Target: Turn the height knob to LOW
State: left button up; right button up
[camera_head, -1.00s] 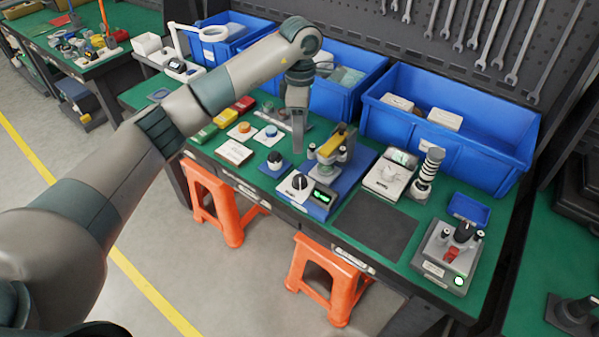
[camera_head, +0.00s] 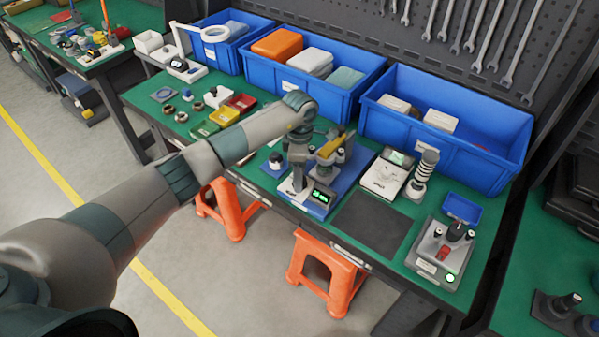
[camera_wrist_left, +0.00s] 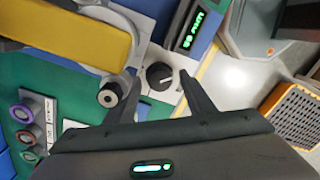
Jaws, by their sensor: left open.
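The black round knob (camera_wrist_left: 160,76) with a white pointer line sits on a light panel of the blue test device (camera_head: 345,182), beside a green-lit display (camera_head: 322,196). The display also shows in the left wrist view (camera_wrist_left: 193,30). My left gripper (camera_wrist_left: 158,77) is open, its two fingers on either side of the knob in that view. Whether they touch it I cannot tell. In the head view my left gripper (camera_head: 298,186) is over the device's front left and hides most of the knob. The knob's markings are not legible. My right gripper is not in view.
Another black knob (camera_head: 277,160) on a small base stands left of the device. A yellow part (camera_head: 331,145) lies on top of the device. A dark mat (camera_head: 372,226) lies to its right, clear. Blue bins (camera_head: 440,140) line the back. Orange stools (camera_head: 328,270) stand below the table edge.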

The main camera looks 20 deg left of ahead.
pick_arm(q)
jog(key=shift+f, duration=0.15)
jog(key=shift+c, duration=0.3)
jog(key=c, duration=1)
